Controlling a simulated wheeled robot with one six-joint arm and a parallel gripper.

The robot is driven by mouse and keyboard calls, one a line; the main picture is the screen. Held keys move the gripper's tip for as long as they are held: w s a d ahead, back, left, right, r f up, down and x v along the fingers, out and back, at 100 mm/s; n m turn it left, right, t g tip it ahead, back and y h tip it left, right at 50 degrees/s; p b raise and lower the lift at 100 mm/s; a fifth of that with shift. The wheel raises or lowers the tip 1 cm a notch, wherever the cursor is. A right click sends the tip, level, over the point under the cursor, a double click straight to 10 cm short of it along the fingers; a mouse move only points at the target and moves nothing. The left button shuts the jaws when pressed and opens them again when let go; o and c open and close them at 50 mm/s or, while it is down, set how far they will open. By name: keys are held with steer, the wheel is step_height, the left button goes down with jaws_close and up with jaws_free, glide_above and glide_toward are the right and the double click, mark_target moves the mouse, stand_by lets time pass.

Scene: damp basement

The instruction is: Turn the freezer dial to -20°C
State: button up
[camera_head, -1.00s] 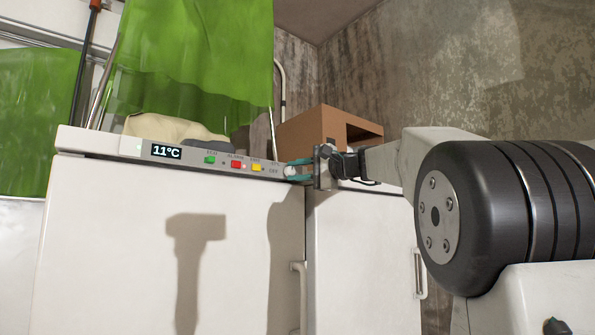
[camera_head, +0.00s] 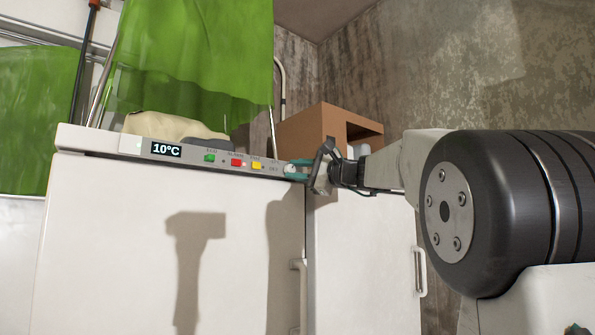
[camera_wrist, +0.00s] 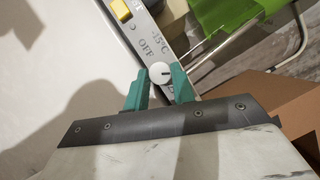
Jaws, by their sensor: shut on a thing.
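The freezer (camera_head: 170,240) is white, with a control strip along its top front edge. The display (camera_head: 166,149) on the strip reads 10°C. The dial is a small white knob at the strip's right end (camera_head: 290,168); in the wrist view the dial (camera_wrist: 160,71) shows a dark pointer line, with "OFF" and "-15°C" printed beside it. Other marks around it are hidden or cut by my fingers. My gripper (camera_head: 297,169) is shut on the dial, its teal fingers at either side of the knob, as the wrist view (camera_wrist: 160,88) shows.
Green, red (camera_head: 237,162) and yellow (camera_head: 257,165) buttons sit left of the dial. A beige cloth bundle (camera_head: 165,126) lies on the freezer top. A brown box (camera_head: 300,130) stands behind my gripper. Green sheets (camera_head: 195,60) hang behind. A second white cabinet (camera_head: 360,250) adjoins right.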

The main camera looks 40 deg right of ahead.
steer(key=o, duration=1)
steer(key=v, duration=0.7)
steer(key=shift+s+d, duration=0.2)
steer(key=shift+s, duration=0.15)
steer(key=shift+f, duration=0.1)
